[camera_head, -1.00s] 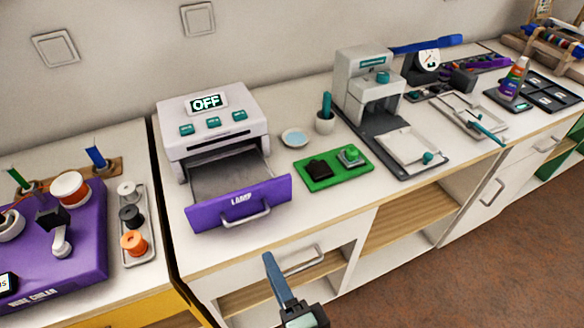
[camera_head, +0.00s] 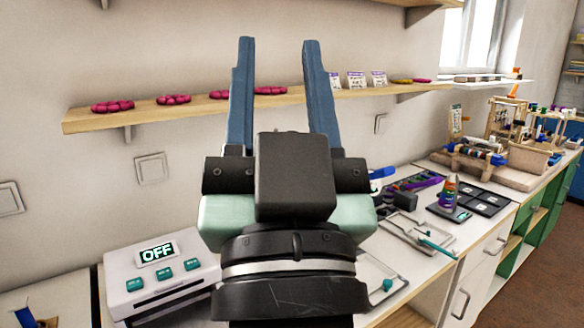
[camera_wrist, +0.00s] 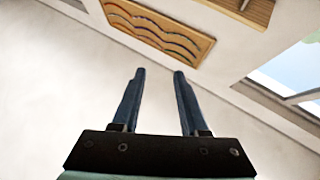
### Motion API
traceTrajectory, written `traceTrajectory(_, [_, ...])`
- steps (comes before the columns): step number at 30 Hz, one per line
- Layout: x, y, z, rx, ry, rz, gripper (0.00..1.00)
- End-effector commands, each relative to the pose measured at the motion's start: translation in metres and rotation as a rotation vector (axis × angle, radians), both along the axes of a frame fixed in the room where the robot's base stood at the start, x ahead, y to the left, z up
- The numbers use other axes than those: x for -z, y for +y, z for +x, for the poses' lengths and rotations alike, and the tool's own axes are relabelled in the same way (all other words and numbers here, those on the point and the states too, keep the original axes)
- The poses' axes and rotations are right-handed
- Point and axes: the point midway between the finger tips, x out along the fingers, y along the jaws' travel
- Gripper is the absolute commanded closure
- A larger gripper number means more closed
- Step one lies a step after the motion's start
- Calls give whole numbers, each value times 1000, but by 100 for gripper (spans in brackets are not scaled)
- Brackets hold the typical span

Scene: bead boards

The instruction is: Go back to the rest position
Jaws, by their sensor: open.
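My gripper (camera_head: 279,95) is raised in the middle of the head view, its two blue fingers pointing up and spread apart with nothing between them. It stands in front of the wall shelf in that picture and hides part of the counter. In the wrist view my gripper (camera_wrist: 158,75) also shows open and empty, against the pale wall.
A wooden wall shelf (camera_head: 150,115) holds several pink bead rings and small cards. A framed wavy panel (camera_wrist: 160,30) and a window (camera_wrist: 290,70) show in the wrist view.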

Motion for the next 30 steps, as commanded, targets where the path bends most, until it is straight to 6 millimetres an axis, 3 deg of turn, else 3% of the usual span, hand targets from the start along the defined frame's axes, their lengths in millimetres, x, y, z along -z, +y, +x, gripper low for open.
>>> traceTrajectory(1, [-26,-4,-19,55,-78,-26,56])
traceTrajectory(3, [-56,-9,-39,131,-156,-52,56])
traceTrajectory(15, [-154,-8,-31,115,-126,-47,56])
traceTrajectory(21, [-173,-8,-31,114,-125,-47,56])
traceTrajectory(30, [-172,-8,-31,113,-125,-46,56])
